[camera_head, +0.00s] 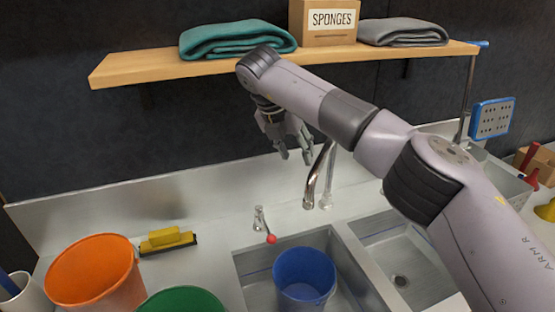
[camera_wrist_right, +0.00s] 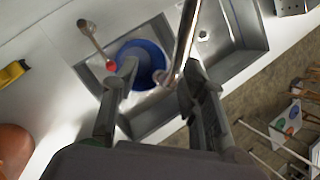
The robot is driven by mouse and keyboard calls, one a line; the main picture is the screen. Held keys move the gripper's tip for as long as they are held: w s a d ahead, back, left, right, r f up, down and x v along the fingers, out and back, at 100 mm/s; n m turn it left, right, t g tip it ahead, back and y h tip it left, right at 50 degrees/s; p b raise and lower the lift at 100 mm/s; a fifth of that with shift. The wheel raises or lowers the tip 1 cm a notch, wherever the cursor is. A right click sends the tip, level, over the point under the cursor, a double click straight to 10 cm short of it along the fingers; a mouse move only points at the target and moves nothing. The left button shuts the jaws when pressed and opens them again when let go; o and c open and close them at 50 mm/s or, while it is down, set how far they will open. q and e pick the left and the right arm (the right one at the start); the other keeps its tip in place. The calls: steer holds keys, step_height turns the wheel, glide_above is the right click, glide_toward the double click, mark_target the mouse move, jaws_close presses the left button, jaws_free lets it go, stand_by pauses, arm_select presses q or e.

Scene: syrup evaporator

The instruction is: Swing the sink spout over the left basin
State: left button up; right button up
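The curved chrome spout (camera_head: 314,183) hangs down behind the sink, its end near the divider between the basins. In the right wrist view the spout (camera_wrist_right: 184,42) runs down between the two finger tips. The left basin (camera_head: 351,262) holds a blue bucket (camera_head: 304,280). The right basin (camera_head: 425,262) is empty, with its drain showing. My right gripper (camera_head: 296,157) is open, just left of the spout in the head view, fingers pointing down. I cannot tell whether a finger touches the spout. My left gripper is not in view.
A tap lever with a red knob (camera_head: 271,239) stands behind the left basin. A wooden shelf (camera_head: 140,67) is close above my right gripper.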

steer(key=s+a, duration=0.4)
steer(key=shift+a, duration=0.1)
steer(key=shift+w+f, duration=0.1)
steer(key=shift+f, duration=0.05)
